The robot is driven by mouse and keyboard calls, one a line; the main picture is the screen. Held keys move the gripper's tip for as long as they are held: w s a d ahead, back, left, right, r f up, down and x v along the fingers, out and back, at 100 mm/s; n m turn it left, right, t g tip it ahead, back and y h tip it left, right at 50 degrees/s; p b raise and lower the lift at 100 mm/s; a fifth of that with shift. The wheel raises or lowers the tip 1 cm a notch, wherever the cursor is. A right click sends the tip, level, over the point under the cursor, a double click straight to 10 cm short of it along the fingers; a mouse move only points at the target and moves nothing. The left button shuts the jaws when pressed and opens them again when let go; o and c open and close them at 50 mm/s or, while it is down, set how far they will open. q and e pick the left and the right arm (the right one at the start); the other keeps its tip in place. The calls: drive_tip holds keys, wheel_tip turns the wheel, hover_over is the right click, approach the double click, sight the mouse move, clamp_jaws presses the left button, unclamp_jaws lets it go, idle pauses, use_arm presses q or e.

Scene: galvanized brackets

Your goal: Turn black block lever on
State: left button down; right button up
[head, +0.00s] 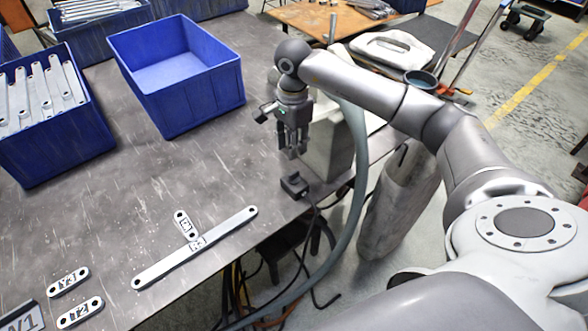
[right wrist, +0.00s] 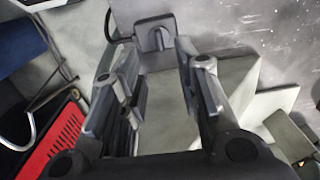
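The black block (head: 294,186) sits at the right edge of the grey metal table, beside a pale grey box-shaped body. In the right wrist view the black block (right wrist: 154,36) shows near the top centre, with a small grey lever on its face. My right gripper (head: 293,152) points down just above the block in the head view. In the right wrist view its two fingers (right wrist: 156,75) are spread apart with nothing between them, and the block lies beyond the fingertips. They look apart from the lever. My left gripper is not in view.
An empty blue bin (head: 180,75) stands on the table (head: 215,160), left of my right arm. Another blue bin (head: 50,150) holds several metal brackets. A long flat bracket (head: 190,250) and several small labelled links lie at the front. A grey hose and cables hang beside the table edge.

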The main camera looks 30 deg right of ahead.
sight(294, 172)
drive_tip(key=f, duration=0.3)
drive_tip(key=f+p, duration=0.1)
drive_tip(key=f, duration=0.6)
drive_tip(key=shift+d+f, duration=0.3)
clamp_jaws()
